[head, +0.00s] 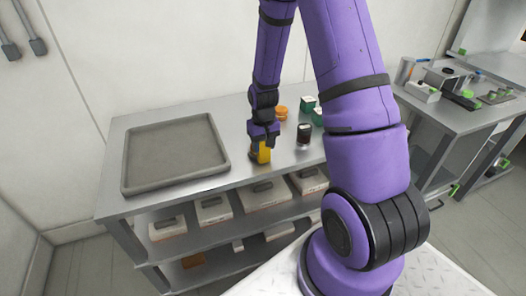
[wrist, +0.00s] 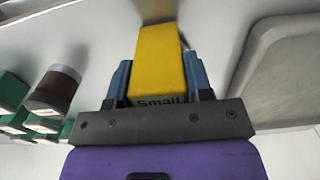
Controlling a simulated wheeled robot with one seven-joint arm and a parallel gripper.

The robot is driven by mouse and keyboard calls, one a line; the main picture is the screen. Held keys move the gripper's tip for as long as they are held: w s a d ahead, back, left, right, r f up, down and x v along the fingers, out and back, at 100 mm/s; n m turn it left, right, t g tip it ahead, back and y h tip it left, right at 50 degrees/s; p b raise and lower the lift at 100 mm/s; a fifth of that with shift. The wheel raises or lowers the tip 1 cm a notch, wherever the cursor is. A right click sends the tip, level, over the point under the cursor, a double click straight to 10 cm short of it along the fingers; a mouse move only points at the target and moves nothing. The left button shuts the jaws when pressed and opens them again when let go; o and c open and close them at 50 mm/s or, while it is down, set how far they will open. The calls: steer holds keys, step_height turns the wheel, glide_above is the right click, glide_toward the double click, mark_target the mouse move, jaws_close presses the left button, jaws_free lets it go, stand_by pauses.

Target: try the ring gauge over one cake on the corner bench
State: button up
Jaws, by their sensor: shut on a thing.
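My gripper (head: 263,147) is over the front middle of the corner bench (head: 225,172). It is shut on a yellow block (wrist: 160,60) marked "Small", which also shows in the head view (head: 264,154). The blue fingers press on both sides of the block, which is at or just above the bench top; I cannot tell if it touches. An orange round thing (head: 281,112), perhaps a cake, stands behind and right of the gripper. I cannot make out a ring gauge for certain; what lies beneath the block is hidden.
A grey tray (head: 176,184) looks empty on the bench's left. A dark cylinder (head: 304,133) and green boxes (head: 308,104) stand to the right, also in the wrist view (wrist: 55,92). White boxes (head: 213,208) fill the shelf below. Another bench (head: 455,118) with small items stands at right.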

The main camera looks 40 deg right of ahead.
steer(key=shift+r, duration=4.65)
